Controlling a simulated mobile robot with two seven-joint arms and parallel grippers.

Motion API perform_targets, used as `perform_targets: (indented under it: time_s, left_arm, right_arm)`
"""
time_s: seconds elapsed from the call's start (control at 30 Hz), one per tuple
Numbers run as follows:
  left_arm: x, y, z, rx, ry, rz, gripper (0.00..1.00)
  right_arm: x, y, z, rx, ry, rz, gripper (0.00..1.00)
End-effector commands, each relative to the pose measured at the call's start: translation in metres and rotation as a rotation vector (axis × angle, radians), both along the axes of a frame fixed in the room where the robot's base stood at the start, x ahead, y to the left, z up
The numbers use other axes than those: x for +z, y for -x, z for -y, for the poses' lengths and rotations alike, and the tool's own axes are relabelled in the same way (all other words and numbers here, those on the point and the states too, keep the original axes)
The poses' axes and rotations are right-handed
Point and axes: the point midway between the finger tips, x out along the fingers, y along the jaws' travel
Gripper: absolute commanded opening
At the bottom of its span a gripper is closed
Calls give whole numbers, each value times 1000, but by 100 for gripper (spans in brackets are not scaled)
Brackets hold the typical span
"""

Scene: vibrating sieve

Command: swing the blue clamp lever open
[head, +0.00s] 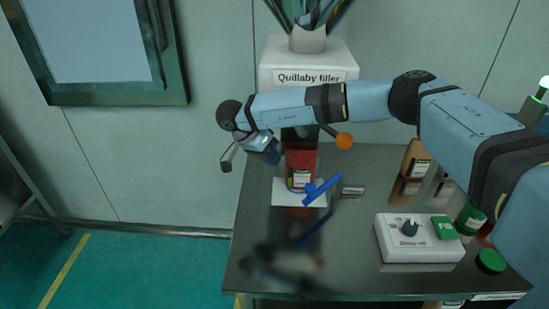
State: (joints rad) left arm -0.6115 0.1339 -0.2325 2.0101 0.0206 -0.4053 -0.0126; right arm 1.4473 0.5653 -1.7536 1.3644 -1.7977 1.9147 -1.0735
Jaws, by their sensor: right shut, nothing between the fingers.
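The blue clamp lever (322,189) sits at the front right of the white filler base, just in front of a red jar with a label (299,178). It slants up to the right, and its reflection shows in the metal table top. My right gripper (227,159) is shut and empty. It hangs in the air to the left of the red jar, apart from the lever. My right arm crosses in front of the filler from the right. My left gripper is not in view.
The white filler labelled Quillaby filler (308,75) stands at the back, with an orange-knobbed handle (344,141). A control box (418,250) with a dark knob and green button is at right. Green-lidded jars (490,261) stand beside it. The table's front left (262,225) is clear.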

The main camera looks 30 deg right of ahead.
Motion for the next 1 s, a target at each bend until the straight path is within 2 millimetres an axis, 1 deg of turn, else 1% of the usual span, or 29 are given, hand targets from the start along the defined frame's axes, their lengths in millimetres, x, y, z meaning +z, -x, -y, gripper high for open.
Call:
perform_targets:
  time_s: [0.1, 0.3, 0.43, 0.6, 0.73, 1.0]
  left_arm:
    - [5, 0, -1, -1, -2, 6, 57]
    - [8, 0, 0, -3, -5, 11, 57]
    - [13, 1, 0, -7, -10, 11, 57]
    - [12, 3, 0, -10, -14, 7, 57]
    - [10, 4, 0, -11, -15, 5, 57]
    - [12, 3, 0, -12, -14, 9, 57]
  right_arm:
    - [-21, 8, 14, -1, -1, -3, 0]
    - [-55, 20, 36, -1, -3, -2, 0]
    - [-54, 39, 44, -1, -3, -2, 0]
    - [-56, 52, 50, -2, -4, 1, 0]
    - [-57, 55, 51, -1, -4, 0, 0]
    - [-57, 55, 50, -1, -4, 0, 0]
